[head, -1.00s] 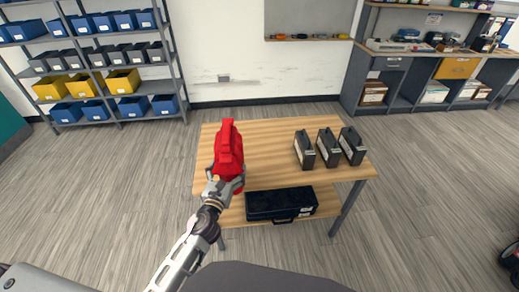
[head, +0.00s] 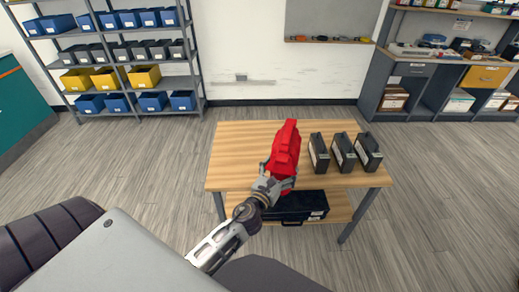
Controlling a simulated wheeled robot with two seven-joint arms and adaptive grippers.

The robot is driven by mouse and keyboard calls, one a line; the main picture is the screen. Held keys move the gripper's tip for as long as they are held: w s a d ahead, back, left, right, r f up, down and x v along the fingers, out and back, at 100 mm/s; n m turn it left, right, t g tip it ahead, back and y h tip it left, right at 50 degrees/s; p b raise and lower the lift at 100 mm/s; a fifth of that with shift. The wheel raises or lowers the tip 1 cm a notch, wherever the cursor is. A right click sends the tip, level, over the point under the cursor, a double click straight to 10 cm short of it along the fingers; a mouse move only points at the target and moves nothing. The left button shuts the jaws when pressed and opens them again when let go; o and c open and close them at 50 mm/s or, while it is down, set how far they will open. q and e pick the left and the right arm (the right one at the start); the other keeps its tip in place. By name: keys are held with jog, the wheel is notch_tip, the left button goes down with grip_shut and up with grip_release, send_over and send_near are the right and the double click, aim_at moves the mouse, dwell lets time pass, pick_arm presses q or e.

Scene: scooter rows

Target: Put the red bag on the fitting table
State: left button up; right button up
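The red bag (head: 286,150) is held up in front of and above the wooden table (head: 240,146), and it hides part of the tabletop. I cannot tell whether it touches the table. My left gripper (head: 276,180) is shut on the lower near part of the bag; the bag partly hides its fingertips. The table has a light wood top, grey legs and a lower shelf. My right gripper is not in view.
Several black boxes stand in a row on the table's right side, including one (head: 318,152) close beside the bag. A black case (head: 302,206) lies on the lower shelf. The tabletop's left part is clear. Bin shelves (head: 120,60) stand at the back left.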

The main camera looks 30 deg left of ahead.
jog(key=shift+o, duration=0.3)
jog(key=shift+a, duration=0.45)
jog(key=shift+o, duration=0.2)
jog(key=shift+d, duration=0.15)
pick_arm(q)
jog(key=w+a+r+n+g+y+b, duration=0.2)
jog(key=w+a+y+b, duration=0.3)
jog(key=w+a, duration=0.3)
jog(key=w+a+r+n+g+y+b, duration=0.2)
jog(key=w+a+n+y+b, duration=0.3)
jog(key=w+a, duration=0.4)
jog(key=shift+a+r+n+y+b, duration=0.3)
jog(key=shift+a+r+y+b, duration=0.35)
jog(key=shift+a, duration=0.65)
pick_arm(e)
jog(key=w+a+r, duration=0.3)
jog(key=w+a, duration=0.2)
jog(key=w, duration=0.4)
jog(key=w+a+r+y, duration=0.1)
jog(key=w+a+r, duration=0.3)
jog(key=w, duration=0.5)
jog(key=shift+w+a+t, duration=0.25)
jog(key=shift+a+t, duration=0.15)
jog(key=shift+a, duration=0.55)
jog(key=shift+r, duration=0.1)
